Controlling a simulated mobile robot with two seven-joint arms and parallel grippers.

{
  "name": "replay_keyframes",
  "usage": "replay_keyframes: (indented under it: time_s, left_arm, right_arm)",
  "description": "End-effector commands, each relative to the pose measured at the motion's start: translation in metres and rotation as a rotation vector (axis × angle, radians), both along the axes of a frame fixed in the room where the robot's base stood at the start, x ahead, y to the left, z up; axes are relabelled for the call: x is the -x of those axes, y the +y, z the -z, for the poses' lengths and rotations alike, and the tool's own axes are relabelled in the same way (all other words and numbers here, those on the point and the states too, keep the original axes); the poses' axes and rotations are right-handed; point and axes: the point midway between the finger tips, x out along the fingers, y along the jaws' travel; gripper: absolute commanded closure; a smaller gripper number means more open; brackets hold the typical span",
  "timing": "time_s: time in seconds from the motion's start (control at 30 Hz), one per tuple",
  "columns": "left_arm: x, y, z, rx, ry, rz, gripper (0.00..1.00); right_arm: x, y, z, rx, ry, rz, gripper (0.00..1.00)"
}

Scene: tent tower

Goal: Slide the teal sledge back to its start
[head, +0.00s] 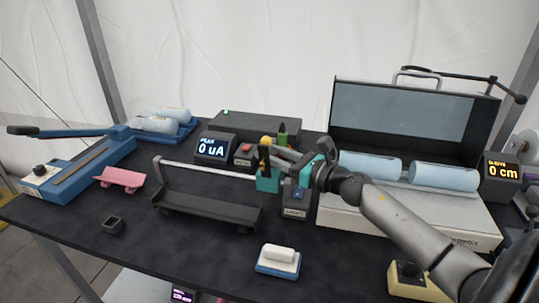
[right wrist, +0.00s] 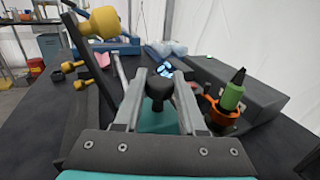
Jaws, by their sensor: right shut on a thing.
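The teal sledge (head: 267,184) sits at the right end of a silver rail (head: 205,168) over a long black trough (head: 205,207). My right gripper (head: 272,158) reaches in from the right and is at the sledge. In the right wrist view its fingers (right wrist: 158,88) are shut on the dark knob (right wrist: 157,104) of the sledge, whose teal body (right wrist: 158,122) shows below and between the fingers. A yellow knob (head: 265,141) stands beside the gripper, and it shows large in the right wrist view (right wrist: 104,21). My left gripper is not in view.
A meter reading "0 uA" (head: 213,149) stands behind the rail. A green-topped item (head: 283,134) is close behind my right gripper. An open case with blue rolls (head: 370,166) is at the right. A white block on a blue tray (head: 279,256) lies in front.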

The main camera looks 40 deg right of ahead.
Motion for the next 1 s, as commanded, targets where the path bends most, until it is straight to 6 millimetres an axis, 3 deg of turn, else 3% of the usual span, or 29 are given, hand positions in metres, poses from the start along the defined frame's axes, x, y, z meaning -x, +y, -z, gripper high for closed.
replay_keyframes:
  time_s: [0.37,0.4,0.5,0.77,1.0]
  left_arm:
    - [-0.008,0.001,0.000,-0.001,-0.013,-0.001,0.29]
    - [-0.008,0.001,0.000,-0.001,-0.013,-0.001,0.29]
    - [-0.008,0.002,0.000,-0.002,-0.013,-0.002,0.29]
    - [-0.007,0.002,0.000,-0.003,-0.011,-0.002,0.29]
    - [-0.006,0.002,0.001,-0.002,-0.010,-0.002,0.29]
  right_arm:
    - [0.002,-0.003,0.002,0.003,0.006,0.003,1.00]
    - [0.002,-0.003,0.003,0.003,0.006,0.003,0.57]
    - [0.001,-0.003,0.002,0.003,0.005,0.003,0.49]
    - [0.002,-0.002,0.001,0.002,0.003,0.002,0.49]
    - [0.019,-0.007,0.002,0.001,0.005,0.002,0.49]
